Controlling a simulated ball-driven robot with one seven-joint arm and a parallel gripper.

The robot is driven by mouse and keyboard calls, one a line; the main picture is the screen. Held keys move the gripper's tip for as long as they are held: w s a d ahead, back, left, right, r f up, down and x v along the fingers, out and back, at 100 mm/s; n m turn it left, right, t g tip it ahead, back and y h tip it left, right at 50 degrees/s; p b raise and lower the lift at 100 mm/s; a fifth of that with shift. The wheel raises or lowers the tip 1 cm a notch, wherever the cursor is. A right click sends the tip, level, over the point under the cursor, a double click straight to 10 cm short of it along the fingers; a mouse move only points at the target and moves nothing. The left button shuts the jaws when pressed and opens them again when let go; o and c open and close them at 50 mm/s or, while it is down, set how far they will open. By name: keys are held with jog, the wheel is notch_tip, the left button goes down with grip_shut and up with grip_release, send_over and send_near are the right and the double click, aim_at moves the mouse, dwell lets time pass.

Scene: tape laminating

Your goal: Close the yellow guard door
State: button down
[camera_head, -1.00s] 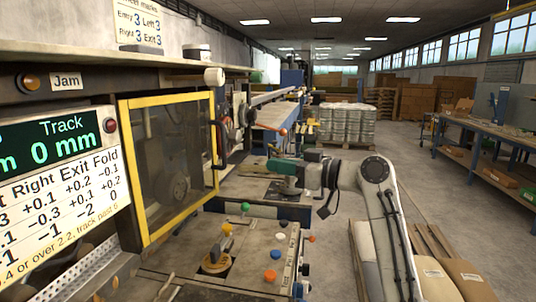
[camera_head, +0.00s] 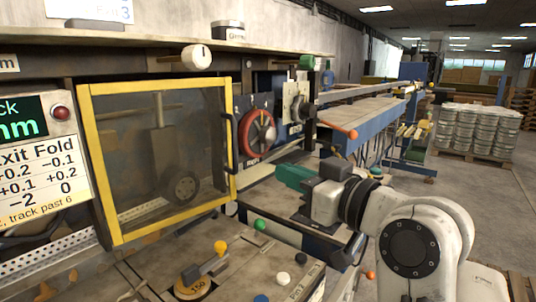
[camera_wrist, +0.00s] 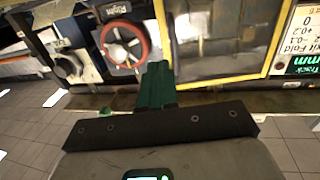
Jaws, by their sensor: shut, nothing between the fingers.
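The yellow guard door (camera_head: 160,88) has a yellow frame around a see-through dark panel, with a black upright handle (camera_head: 230,140) on its right side. I cannot tell for sure whether the door sits flush with the machine front. In the wrist view its yellow frame (camera_wrist: 220,82) lies right of my fingers, with the panel seen upside down. My gripper (camera_head: 281,172) has green fingers, shut and empty, pointing left toward the machine. It is right of the door and apart from the handle in the head view. In the wrist view the fingertips (camera_wrist: 156,66) overlap the machine front beside the door.
A red-rimmed dial (camera_head: 257,138) sits just right of the door. Below the door is a bench with coloured knobs, including a yellow one (camera_head: 220,247) and a green one (camera_head: 260,225). A white cylinder (camera_head: 196,57) sticks out above. A long conveyor (camera_head: 370,118) runs behind my arm.

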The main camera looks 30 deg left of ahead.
jog(key=p+x, duration=0.2)
jog(key=x, duration=1)
jog(key=shift+a, duration=0.4)
jog(key=shift+w+a, duration=0.1)
jog(key=shift+w+a+n+g+b, duration=0.3)
jog(key=shift+a+g+b, duration=0.15)
jog(key=shift+a, duration=0.1)
jog(key=shift+w+a+n+g+b, duration=0.15)
jog(key=shift+a+n+g+b, duration=0.15)
jog(key=shift+a+g+b, duration=0.25)
